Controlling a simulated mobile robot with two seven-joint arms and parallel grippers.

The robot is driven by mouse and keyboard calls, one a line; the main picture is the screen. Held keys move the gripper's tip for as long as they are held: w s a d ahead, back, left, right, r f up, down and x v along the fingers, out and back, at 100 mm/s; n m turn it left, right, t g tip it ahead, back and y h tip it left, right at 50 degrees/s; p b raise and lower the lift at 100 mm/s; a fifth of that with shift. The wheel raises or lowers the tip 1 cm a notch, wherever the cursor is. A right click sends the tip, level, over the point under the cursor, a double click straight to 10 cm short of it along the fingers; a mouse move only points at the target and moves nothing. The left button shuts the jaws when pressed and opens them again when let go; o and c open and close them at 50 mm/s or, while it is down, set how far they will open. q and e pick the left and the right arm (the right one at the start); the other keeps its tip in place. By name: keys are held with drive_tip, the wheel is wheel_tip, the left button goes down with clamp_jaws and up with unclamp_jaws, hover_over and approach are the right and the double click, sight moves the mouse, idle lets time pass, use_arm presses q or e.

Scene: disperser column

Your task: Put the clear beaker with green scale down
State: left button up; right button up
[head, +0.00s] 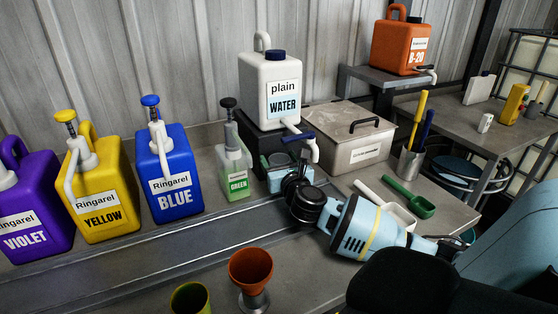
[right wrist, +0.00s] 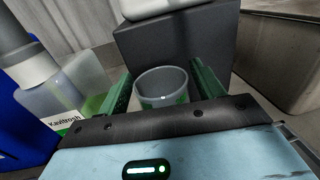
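The clear beaker with green scale (right wrist: 163,88) shows in the right wrist view as a grey, open-topped cup with green marks low on its wall. It stands upright between the two green fingers of my right gripper (right wrist: 163,92), which is shut on it. Its base is hidden behind the gripper body. In the head view my right gripper (head: 281,162) is beside the water tap, in front of the dark block, and the beaker is hard to make out there. I cannot tell whether its base touches the bench. My left gripper is not in view.
The green bottle (head: 235,168) stands close left of my right gripper. The white water jug (head: 270,88) sits on the dark block (right wrist: 175,48) behind. A grey lidded box (head: 350,135) is to the right. Orange (head: 250,268) and olive (head: 190,299) cups stand in front.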

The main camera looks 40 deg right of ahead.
drive_tip(key=shift+r, duration=0.1)
drive_tip(key=v, duration=1.2)
